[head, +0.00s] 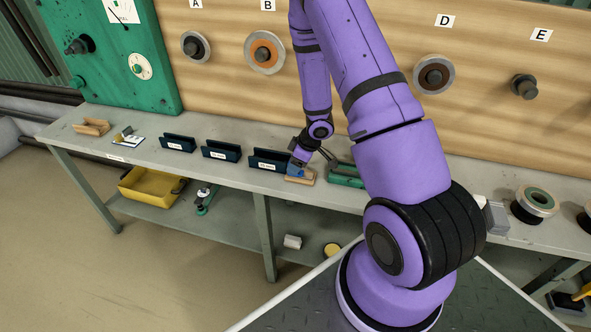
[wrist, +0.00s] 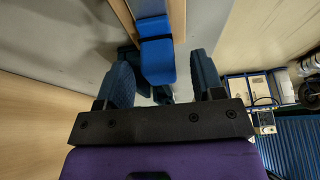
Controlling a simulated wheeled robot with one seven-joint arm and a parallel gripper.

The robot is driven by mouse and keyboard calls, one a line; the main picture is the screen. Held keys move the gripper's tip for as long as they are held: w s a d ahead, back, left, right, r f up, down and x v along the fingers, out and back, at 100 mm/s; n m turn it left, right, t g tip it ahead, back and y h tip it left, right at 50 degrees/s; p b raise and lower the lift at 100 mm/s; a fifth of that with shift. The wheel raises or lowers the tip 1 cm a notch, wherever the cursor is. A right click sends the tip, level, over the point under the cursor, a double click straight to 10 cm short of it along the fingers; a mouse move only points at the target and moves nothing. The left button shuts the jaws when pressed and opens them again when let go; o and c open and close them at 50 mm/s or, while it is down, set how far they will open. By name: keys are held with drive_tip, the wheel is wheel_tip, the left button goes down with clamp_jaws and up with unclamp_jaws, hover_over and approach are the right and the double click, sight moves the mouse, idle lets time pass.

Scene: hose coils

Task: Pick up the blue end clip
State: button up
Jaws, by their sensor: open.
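The blue end clip (head: 294,170) sits on a small wooden block (head: 301,179) on the workbench. My gripper (wrist: 160,82) is open, with one finger on each side of the clip and a visible gap to the right finger. The left finger looks closer, and I cannot tell whether it touches. In the head view my gripper (head: 308,157) is small and partly hidden at the clip.
Dark blue labelled holders (head: 220,150) stand in a row left of the clip. A green tool (head: 345,174) lies just to its right. A wooden wall with lettered reels (head: 265,52) rises behind the workbench (head: 75,137). A yellow bin (head: 152,188) is on the lower shelf.

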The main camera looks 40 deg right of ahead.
drive_tip(key=shift+x, duration=1.25)
drive_tip(key=c, duration=1.1)
drive_tip(key=shift+r, duration=0.15)
